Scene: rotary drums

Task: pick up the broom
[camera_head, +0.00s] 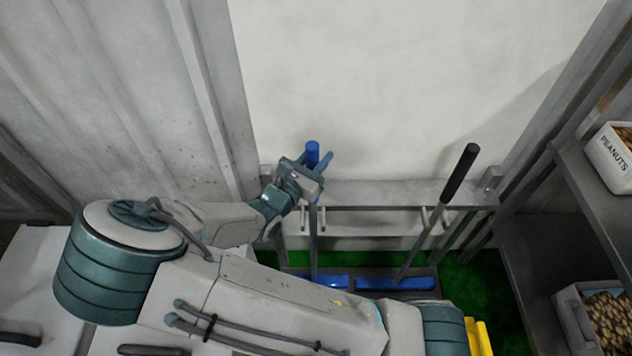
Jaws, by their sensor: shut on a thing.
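The broom (313,246) stands close to upright at a wall rack, with a blue handle top and a thin grey shaft. Its lower end meets a blue part at the floor, partly covered by my arm. My gripper (318,166) is shut on the broom near the top of its handle. The blue handle end sticks up above the fingers. A second long tool with a black grip (459,172) leans in the rack to the right, apart from my gripper.
The metal rack (400,193) runs along the white wall with hooks below it. Shelves at the right hold a white peanuts box (612,158) and a lower box of nuts (604,318). Something yellow (479,338) is at the bottom. Green floor shows behind my arm.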

